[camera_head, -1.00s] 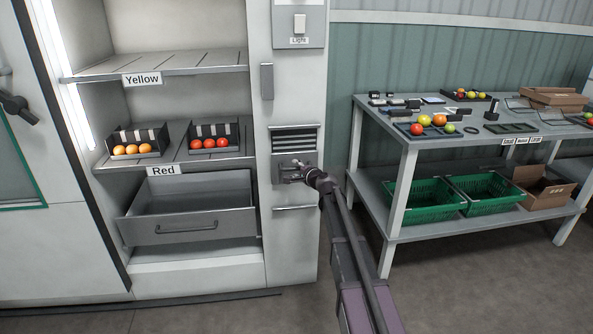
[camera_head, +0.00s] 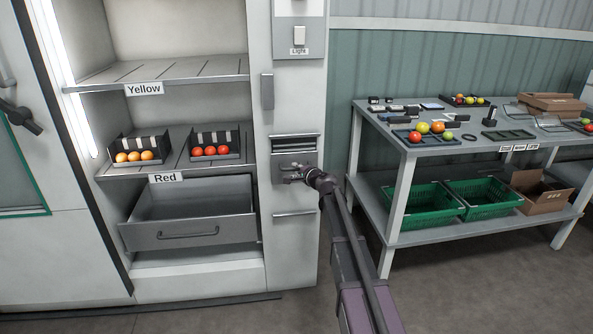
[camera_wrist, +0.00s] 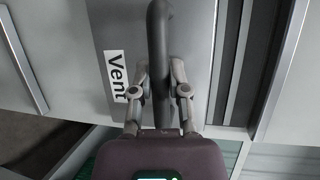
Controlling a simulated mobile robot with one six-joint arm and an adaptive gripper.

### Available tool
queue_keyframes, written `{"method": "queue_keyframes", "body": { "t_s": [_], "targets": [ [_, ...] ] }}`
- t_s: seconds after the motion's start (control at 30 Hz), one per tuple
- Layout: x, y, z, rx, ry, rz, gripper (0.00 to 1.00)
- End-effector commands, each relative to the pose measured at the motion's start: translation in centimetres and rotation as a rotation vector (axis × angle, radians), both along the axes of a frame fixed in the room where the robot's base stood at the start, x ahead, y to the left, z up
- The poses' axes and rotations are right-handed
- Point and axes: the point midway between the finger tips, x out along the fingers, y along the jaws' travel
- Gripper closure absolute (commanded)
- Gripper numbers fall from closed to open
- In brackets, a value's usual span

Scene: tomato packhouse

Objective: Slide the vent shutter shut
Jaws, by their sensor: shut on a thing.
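The vent shutter (camera_head: 282,160) is a grey plate on the cabinet's right-hand panel. Above its top edge a strip of dark vent slats (camera_head: 294,141) still shows, so the vent is partly covered. In the wrist view, the shutter (camera_wrist: 190,28) carries a "Vent" label (camera_wrist: 116,77) and a dark bar handle (camera_wrist: 158,45); dark slots (camera_wrist: 232,60) lie to its right. My gripper (camera_wrist: 160,72) is shut on the handle, with one finger on each side of it. In the head view my gripper (camera_head: 297,172) hides much of the shutter's lower part.
An open drawer (camera_head: 187,236) juts out left of the panel, below the shelf labelled Red (camera_head: 165,178). A light switch (camera_head: 299,36) is above the vent. A table (camera_head: 400,150) with tomatoes and green crates stands to the right.

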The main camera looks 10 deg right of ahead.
Motion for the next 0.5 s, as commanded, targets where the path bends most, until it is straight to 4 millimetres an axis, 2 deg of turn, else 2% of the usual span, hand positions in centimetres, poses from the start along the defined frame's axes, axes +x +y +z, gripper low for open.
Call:
{"method": "queue_keyframes", "body": {
  "t_s": [0.03, 0.5],
  "targets": [
    [0.1, 0.0, 1.0, 0.002, 0.000, -0.001, 1.00],
    [0.2, 0.0, 5.1, 0.002, -0.001, -0.001, 1.00]
  ]
}}
